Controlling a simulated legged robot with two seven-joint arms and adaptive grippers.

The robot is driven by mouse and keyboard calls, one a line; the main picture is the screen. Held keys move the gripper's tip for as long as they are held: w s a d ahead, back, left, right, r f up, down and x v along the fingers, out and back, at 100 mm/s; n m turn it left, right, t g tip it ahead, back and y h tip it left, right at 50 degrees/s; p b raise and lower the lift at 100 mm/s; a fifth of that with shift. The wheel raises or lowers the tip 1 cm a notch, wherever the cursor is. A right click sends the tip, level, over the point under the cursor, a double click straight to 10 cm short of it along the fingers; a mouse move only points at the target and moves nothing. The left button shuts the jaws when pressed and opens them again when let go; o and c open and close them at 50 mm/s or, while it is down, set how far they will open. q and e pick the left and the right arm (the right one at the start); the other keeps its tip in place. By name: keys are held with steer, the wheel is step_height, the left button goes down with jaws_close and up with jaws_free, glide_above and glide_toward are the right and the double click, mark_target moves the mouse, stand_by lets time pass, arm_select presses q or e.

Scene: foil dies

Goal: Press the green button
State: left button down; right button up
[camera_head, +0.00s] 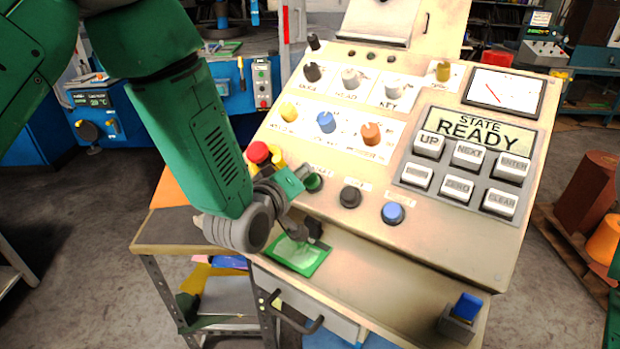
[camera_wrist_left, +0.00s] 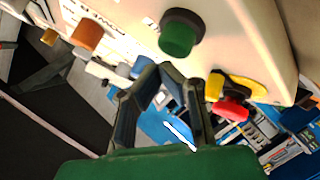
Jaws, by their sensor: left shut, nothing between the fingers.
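The green button (camera_head: 313,182) is a round, dark-ringed button on the sloped beige console panel (camera_head: 450,236), left of a black button and a blue button. In the left wrist view the green button (camera_wrist_left: 178,36) shows large, just beyond the fingertips. My left gripper (camera_head: 303,172) is beside the button's left side in the head view, partly overlapping it. In the wrist view my left gripper (camera_wrist_left: 190,74) is shut with nothing held, its fingertips close to the button; I cannot tell whether they touch.
A red emergency button (camera_head: 258,152) on a yellow base stands left of the green button. The black button (camera_head: 350,196) and blue button (camera_head: 393,212) sit to its right. A display reading "STATE READY" (camera_head: 480,128) is above a keypad. A green tray (camera_head: 296,256) lies on the ledge below.

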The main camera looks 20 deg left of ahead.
arm_select(q)
steer(key=shift+f, duration=0.1)
stand_by(0.3)
steer(key=shift+w+f, duration=0.2)
steer(key=shift+w+d+f+b, duration=0.15)
steer(key=shift+w+f+b, duration=0.1)
steer(key=shift+f+b, duration=0.25)
stand_by(0.7)
steer(key=shift+r, duration=0.15)
steer(key=shift+s+r+p, duration=0.55)
steer(key=shift+r, duration=0.2)
steer(key=s+r+p, duration=0.1)
steer(key=r+p, duration=0.1)
steer(key=s+a+r+p, duration=0.1)
steer(key=r, duration=0.1)
steer(key=shift+s+a, duration=0.1)
steer(key=shift+s, duration=0.2)
stand_by(0.8)
